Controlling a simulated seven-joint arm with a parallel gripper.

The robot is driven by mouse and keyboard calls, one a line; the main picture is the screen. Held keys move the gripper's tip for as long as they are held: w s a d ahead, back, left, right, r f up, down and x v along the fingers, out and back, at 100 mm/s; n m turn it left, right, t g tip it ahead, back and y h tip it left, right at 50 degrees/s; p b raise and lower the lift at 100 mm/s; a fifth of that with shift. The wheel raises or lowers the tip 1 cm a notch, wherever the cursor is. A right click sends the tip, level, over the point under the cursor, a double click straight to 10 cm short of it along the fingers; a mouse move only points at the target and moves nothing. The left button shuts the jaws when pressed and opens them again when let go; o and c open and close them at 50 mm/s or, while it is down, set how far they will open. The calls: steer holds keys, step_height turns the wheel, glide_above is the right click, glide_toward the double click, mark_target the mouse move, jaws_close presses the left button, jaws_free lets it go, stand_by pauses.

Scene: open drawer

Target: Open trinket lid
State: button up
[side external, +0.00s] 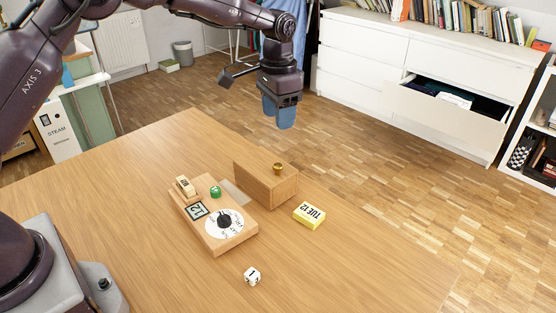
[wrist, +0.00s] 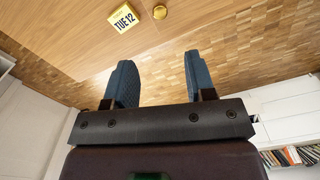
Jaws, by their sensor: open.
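A wooden box (side external: 262,188) stands on the table, with a small brass knob (side external: 277,168) on top. It looks shut, but I cannot make out a lid seam. In the wrist view the knob (wrist: 160,12) shows near the top edge, beyond my fingertips. My gripper (side external: 278,122) has blue fingers, hangs in the air above and beyond the box, and touches nothing. In the wrist view its two fingers (wrist: 159,62) are spread apart with nothing between them.
A wooden board with a dial (side external: 232,240) lies left of the box. A yellow calendar block (side external: 309,215) lies right of it, and a white die (side external: 252,276) sits in front. Behind, a white dresser has an open drawer (side external: 430,103). The table's right front is clear.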

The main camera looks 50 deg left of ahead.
mark_target(278, 165)
step_height(278, 165, down, 12)
steer(key=shift+f, duration=0.2)
steer(key=shift+c, duration=0.2)
